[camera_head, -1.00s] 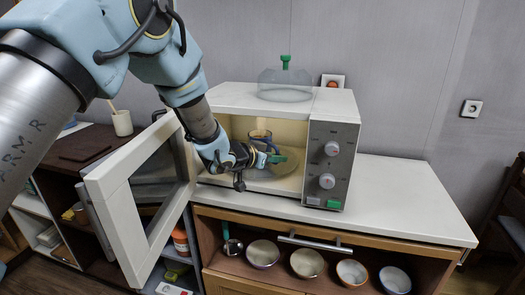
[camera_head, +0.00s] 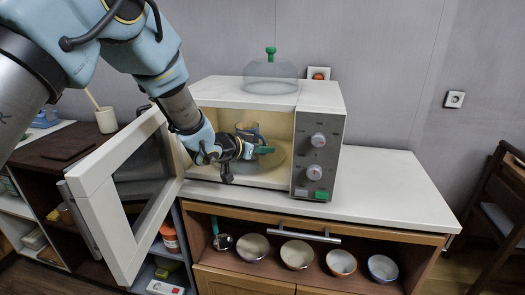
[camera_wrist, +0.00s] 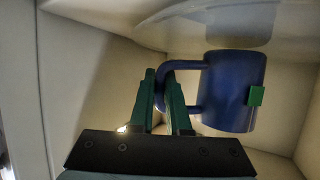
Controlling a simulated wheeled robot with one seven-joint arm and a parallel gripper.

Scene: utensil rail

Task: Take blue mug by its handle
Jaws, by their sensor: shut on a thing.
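The blue mug (camera_head: 247,127) stands inside the open microwave (camera_head: 318,95), near the glass turntable (camera_head: 278,160), and is partly hidden by my gripper (camera_head: 264,150). In the wrist view the mug (camera_wrist: 228,92) is dark blue with a small green square on its side, and its handle (camera_wrist: 188,66) points left. My gripper's green fingers (camera_wrist: 163,95) sit either side of the handle and are shut on it. Whether the mug's base touches the turntable is hard to tell.
The microwave door (camera_head: 118,185) is swung open to the left of my arm. The control panel (camera_head: 318,155) stands close right of the opening. A glass cover (camera_head: 271,75) sits on top. The counter (camera_head: 390,200) on the right is clear. Several bowls are on the shelf below.

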